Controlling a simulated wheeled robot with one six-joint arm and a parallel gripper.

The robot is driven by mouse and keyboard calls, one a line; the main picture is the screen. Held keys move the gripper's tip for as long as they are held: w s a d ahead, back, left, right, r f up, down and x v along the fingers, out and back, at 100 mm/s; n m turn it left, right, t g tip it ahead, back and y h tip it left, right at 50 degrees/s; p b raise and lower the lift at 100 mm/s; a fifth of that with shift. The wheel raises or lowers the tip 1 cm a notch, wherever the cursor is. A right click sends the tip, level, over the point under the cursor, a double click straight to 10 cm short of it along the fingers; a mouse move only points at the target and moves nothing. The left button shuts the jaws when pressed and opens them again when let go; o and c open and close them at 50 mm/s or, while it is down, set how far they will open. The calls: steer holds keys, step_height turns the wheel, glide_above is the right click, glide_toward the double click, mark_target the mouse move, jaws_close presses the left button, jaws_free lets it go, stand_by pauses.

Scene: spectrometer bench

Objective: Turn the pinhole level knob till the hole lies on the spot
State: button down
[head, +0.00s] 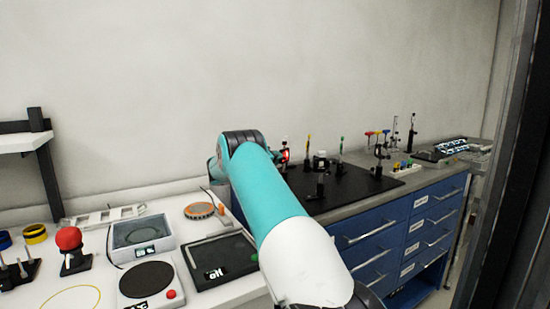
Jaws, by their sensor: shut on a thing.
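My teal and white arm (270,210) reaches from the lower right up to a dark joint near the black bench board. My gripper does not show in the head view; the arm may hide it. A bright red spot (285,155) shows just right of the arm's upper joint, among small optical posts on the black board (345,187). The pinhole and its level knob are too small or hidden to make out. I cannot tell whether the hole lies on the spot.
Several posts stand on the board, one dark mount (379,158) near its right side. Blue drawers (375,245) are below. A white table (85,285) at left holds a red-topped object (69,240), a round black plate (146,279) and an orange disc (199,210). A dark frame (515,170) stands at right.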

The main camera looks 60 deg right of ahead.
stand_by(0.5)
steer(key=c, duration=1.1)
jaws_free()
steer(key=shift+o, duration=0.2)
steer(key=w+a+b, duration=0.2)
steer(key=a+b, duration=0.2)
steer(key=a, duration=1.3)
steer(key=shift+w+a, duration=0.15)
steer(key=shift+w, duration=0.2)
steer(key=shift+w, duration=0.1)
